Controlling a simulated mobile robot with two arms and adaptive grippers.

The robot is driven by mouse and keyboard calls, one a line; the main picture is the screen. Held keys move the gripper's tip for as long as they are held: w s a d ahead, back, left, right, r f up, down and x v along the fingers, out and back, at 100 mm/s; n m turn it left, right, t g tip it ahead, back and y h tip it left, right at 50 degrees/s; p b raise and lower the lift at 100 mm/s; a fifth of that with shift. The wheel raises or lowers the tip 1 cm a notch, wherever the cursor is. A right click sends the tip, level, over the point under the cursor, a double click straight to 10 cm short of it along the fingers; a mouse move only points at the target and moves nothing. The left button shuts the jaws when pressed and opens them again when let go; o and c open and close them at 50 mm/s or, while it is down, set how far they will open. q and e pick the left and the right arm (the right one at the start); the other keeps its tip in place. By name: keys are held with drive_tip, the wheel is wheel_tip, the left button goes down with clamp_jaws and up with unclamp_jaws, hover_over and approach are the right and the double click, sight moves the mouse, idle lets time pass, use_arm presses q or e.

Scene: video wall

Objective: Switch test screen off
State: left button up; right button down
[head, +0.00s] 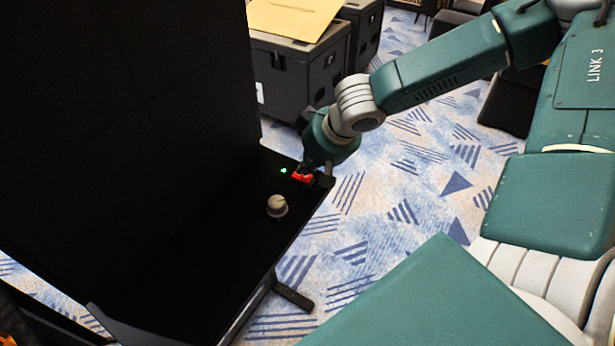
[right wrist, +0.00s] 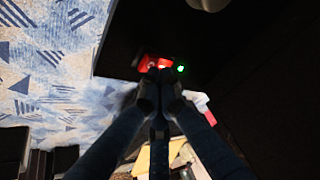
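The screen (head: 120,80) is a tall black video wall at the left of the head view, and its visible panels are dark. A red switch (head: 301,178) sits near the outer edge of the black ledge (head: 215,235) in front of it. A small green light (head: 284,170) glows beside the switch. My right gripper (head: 308,171) is at the switch. In the right wrist view its fingers converge with tips close together, right at the red switch (right wrist: 150,62); whether they touch it is unclear. The green light (right wrist: 180,69) shows there too. My left gripper is not in view.
A round grey knob (head: 277,206) stands on the ledge near the switch. Dark equipment cases (head: 300,75) stand behind, one with a tan board (head: 295,15) on top. Patterned blue carpet (head: 400,205) lies open to the right of the ledge.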

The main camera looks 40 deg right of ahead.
drive_tip(key=shift+s+f+b, duration=0.1)
drive_tip(key=shift+f+b, duration=0.25)
drive_tip(key=shift+b, duration=0.05)
idle(0.4)
drive_tip(key=shift+r, duration=0.15)
drive_tip(key=shift+w+r+p, duration=0.25)
drive_tip(key=shift+r+p, duration=0.25)
drive_tip(key=shift+r, duration=0.2)
drive_tip(key=r+p, duration=0.1)
drive_tip(key=w+r+p, duration=0.1)
drive_tip(key=r, duration=0.1)
drive_tip(key=r+p, duration=0.1)
drive_tip(key=shift+w+a+r+p, duration=0.15)
drive_tip(key=shift+a+r+p, duration=0.15)
drive_tip(key=shift+a+r, duration=0.05)
idle(0.5)
